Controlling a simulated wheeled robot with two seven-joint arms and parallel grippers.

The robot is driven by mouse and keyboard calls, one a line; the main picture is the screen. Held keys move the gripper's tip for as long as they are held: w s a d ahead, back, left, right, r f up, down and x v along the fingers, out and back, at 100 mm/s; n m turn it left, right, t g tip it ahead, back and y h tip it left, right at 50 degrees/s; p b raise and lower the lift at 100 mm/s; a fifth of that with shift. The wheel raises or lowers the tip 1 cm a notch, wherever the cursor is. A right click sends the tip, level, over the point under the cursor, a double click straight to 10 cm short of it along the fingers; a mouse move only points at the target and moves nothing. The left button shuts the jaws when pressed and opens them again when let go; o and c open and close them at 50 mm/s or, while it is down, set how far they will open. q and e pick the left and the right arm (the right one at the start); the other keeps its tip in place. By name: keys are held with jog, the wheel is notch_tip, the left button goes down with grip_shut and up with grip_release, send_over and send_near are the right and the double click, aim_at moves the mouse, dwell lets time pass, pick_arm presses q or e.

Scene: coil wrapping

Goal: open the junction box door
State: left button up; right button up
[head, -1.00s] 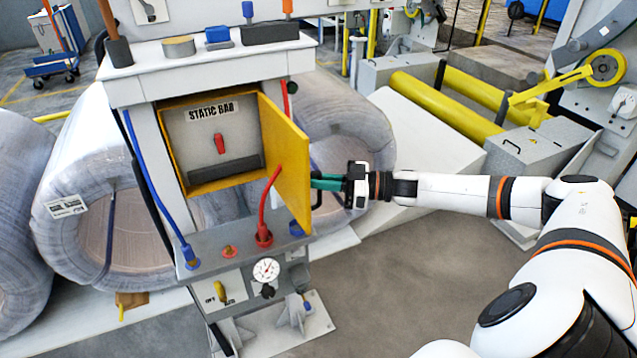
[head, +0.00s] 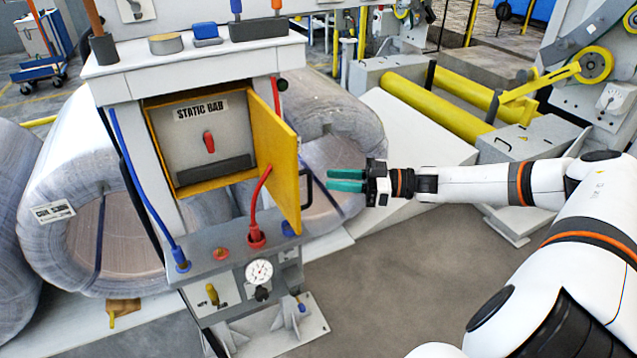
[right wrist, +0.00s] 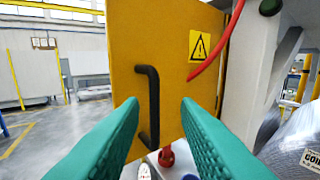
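The yellow junction box door (head: 275,160) stands swung open on the right side of the box (head: 207,135), whose grey inside with a red switch (head: 209,142) shows. In the right wrist view the outer face of the door (right wrist: 173,40) carries a black handle (right wrist: 150,105) and a warning sticker. My right gripper (head: 329,181) is open and empty, to the right of the door and apart from the handle. Its two green fingers (right wrist: 160,125) stand spread, with the handle seen between them. My left gripper is not in view.
A red cable (head: 263,190) rises in front of the door from the grey ledge (head: 200,262), which also bears a gauge (head: 259,272). Large wrapped coils (head: 85,190) stand behind the post. The floor (head: 400,270) below my right arm is clear.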

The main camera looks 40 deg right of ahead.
jog(key=v, duration=0.5)
jog(key=shift+s+d+b, duration=0.25)
jog(key=shift+d+b, duration=0.05)
jog(key=shift+b, duration=0.1)
